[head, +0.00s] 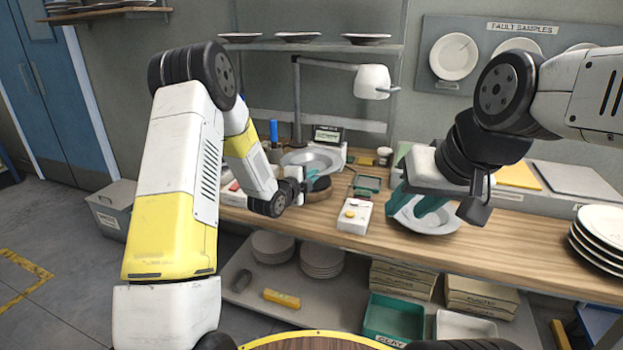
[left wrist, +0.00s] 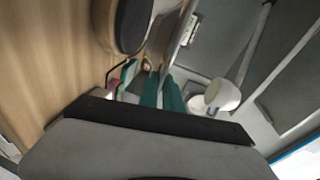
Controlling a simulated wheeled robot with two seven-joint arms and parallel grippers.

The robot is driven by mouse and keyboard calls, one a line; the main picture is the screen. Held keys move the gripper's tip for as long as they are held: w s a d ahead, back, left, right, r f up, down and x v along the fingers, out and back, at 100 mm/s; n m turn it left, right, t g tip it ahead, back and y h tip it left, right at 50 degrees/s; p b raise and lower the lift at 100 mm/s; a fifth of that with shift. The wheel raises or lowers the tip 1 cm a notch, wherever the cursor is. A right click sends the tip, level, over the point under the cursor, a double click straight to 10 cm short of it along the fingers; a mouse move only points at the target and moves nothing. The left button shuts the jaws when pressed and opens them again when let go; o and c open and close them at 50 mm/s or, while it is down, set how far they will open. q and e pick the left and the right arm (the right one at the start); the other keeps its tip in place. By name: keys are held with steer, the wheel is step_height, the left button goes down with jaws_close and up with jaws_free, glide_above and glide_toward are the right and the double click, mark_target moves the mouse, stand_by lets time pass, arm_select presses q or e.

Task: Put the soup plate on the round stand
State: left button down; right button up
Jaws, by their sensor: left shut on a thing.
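A pale grey soup plate (head: 310,158) is at the back of the bench, partly hidden by my left gripper (head: 308,178). My left gripper is shut on the plate's rim. In the left wrist view the plate (left wrist: 165,45) is seen nearly edge-on between the teal fingers. The round stand (head: 320,193), with a dark top and brown side, is just below and in front of the plate; it also shows in the left wrist view (left wrist: 132,25). Whether plate and stand touch is unclear. My right gripper (head: 415,203) is open above another white plate (head: 432,220).
A white box with buttons (head: 355,216) lies between my grippers. A plate stack (head: 603,235) is at the right end. The bench's front right is clear.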

arm_select(q)
steer(key=w, duration=0.3)
steer(key=shift+w+a, duration=0.1)
steer(key=shift+a, duration=0.15)
steer(key=shift+f, duration=1.75)
steer(key=shift+f, duration=0.1)
steer(key=c, duration=1.5)
jaws_free()
steer(key=shift+f, duration=0.15)
